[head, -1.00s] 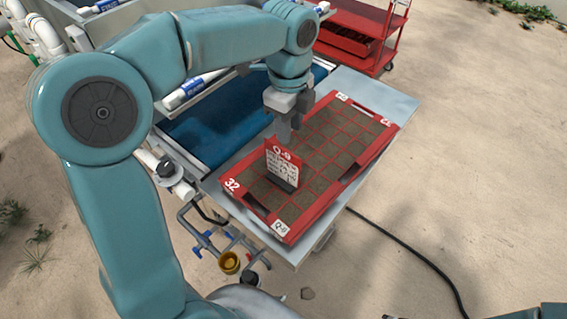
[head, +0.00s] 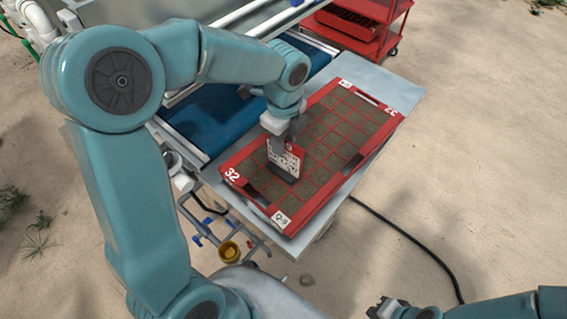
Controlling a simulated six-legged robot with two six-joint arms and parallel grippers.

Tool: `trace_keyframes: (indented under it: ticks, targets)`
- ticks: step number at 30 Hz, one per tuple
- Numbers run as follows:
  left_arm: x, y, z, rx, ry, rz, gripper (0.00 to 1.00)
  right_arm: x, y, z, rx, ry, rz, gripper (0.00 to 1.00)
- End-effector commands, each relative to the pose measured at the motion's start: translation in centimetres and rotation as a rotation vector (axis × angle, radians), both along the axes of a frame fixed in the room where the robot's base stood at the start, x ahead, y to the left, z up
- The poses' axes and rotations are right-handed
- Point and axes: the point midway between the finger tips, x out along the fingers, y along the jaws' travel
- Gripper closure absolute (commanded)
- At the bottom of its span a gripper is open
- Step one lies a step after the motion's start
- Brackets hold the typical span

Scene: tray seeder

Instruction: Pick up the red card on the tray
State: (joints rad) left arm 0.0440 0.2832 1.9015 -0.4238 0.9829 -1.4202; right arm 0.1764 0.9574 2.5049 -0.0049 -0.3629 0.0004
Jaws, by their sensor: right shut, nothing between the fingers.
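The red card (head: 284,161) with a white printed label stands upright, slightly tilted, in a dark holder on the red tray (head: 325,203). The tray is divided by a red grid into soil-filled cells and is marked 32. My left gripper (head: 283,141) points down at the card's top edge. Its fingers cover part of the card's upper band, and I cannot tell whether they are closed on it. My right gripper (head: 384,307) is shut and empty at the bottom edge, away from the tray.
The tray lies on a grey metal table (head: 385,78) beside a blue conveyor belt (head: 215,122). A red cart (head: 350,35) stands behind. Pipes and a yellow cup (head: 229,251) are near the table's front left. A black cable (head: 405,238) crosses the open sand at right.

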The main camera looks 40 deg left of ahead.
Motion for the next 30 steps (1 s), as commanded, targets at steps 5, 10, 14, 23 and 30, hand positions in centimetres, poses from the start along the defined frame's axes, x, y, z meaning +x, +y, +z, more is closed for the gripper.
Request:
trace_keyframes:
  ticks: [5,10,14,23,30]
  targets:
    - [0.3,0.4,-2.9,0.0,0.005,0.001,0.65,0.0,0.0,0.4,0.0,0.0,0.001,1.0]
    - [0.4,0.4,-3.8,0.001,0.002,0.0,0.65,0.0,0.0,0.4,0.0,0.0,0.0,1.0]
    - [0.4,0.4,-3.8,0.001,0.001,0.0,0.65,0.0,0.0,0.4,0.0,0.0,0.0,1.0]
    - [0.4,0.4,-3.8,0.0,0.001,0.0,1.0,0.0,0.0,0.4,0.0,0.0,0.0,1.0]
    - [0.5,0.4,-3.6,0.001,0.0,0.001,1.0,0.0,0.0,0.4,0.0,0.0,0.0,1.0]
